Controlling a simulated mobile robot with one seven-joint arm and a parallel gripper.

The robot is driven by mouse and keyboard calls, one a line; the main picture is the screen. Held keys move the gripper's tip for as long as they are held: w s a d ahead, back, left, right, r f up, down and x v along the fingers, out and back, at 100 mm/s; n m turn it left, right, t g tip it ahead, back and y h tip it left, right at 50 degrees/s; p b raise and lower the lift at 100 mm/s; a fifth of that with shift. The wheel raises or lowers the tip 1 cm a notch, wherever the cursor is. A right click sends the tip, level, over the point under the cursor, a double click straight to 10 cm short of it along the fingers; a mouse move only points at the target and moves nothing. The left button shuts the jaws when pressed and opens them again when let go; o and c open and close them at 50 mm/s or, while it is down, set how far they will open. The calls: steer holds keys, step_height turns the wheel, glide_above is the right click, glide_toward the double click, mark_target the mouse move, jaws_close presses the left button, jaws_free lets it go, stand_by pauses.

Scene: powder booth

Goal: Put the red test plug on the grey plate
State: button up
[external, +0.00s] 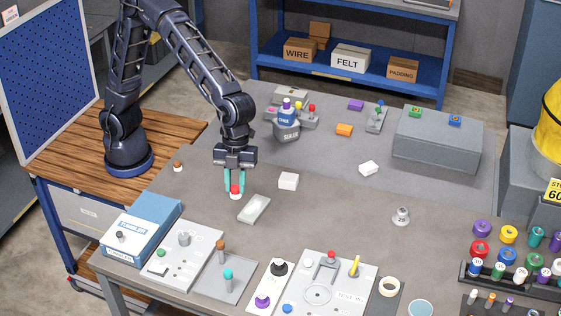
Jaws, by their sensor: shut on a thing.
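A small red plug with a pale lower part (236,190) is between the teal fingertips of my gripper (235,183). My gripper points down and is shut on the red plug, over the left part of the table. I cannot tell whether the plug's bottom touches the table. A flat grey plate (235,293) lies near the front edge, below the gripper in the picture. A brown-topped plug (221,250) and a teal-topped plug (228,278) stand on it.
A shallow pale tray (254,209) lies just right of the gripper, with a white block (289,181) beyond it. A blue-and-white box (141,232) and a light panel (176,262) stand left of the plate. The table's middle is mostly clear.

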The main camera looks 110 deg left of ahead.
glide_above(254, 209)
steer(key=a, duration=0.1)
steer(key=f, duration=1.9)
steer(key=shift+s+a+f, duration=0.15)
steer(key=shift+s+f, duration=0.05)
steer(key=shift+f, duration=0.05)
steer(key=o, duration=0.9)
steer(key=shift+f, duration=0.1)
steer(key=shift+o, duration=0.3)
